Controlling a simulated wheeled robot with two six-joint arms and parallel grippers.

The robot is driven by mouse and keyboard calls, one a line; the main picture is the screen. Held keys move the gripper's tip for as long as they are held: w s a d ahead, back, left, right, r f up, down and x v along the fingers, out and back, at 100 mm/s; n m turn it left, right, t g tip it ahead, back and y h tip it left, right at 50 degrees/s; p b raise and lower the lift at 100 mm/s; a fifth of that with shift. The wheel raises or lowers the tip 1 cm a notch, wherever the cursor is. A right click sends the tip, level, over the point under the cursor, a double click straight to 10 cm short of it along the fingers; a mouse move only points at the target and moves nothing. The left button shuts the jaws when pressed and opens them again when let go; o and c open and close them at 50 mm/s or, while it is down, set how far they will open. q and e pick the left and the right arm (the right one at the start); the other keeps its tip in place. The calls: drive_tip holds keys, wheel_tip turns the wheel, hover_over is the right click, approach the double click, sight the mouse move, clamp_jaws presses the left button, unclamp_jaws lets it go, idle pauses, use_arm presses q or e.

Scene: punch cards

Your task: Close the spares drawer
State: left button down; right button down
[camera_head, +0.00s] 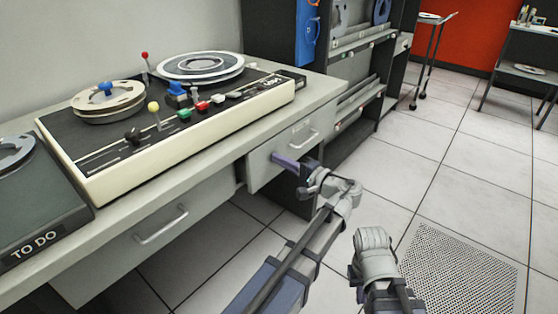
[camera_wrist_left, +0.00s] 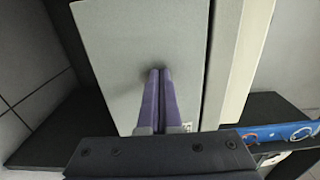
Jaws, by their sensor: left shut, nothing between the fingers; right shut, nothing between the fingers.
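A grey drawer front (camera_head: 264,168) with a bar handle (camera_head: 307,138) is under the right part of the desk; I read no label on it. My left gripper (camera_head: 284,161) is shut and empty, its purple fingers pointing at this front, below and left of the handle. In the left wrist view the closed fingertips (camera_wrist_left: 160,72) meet the flat grey panel (camera_wrist_left: 125,40), at or very near its surface. How far the drawer stands out is hard to tell. Of my right arm only a grey wrist part shows; its fingers are not visible.
The desk (camera_head: 180,180) carries a tape console (camera_head: 170,125) with levers and a "TO DO" tray (camera_head: 45,215). Another drawer with a handle (camera_head: 162,225) is at the left. A rack (camera_head: 365,60) stands beyond. Tiled floor (camera_head: 430,130) is open at the right.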

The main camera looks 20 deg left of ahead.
sight(269, 155)
use_arm(q)
drive_tip(key=x, duration=0.4)
drive_tip(key=shift+w+a, duration=0.15)
drive_tip(key=shift+a, duration=0.2)
drive_tip(key=shift+r, duration=0.1)
drive_tip(key=shift+d, duration=0.1)
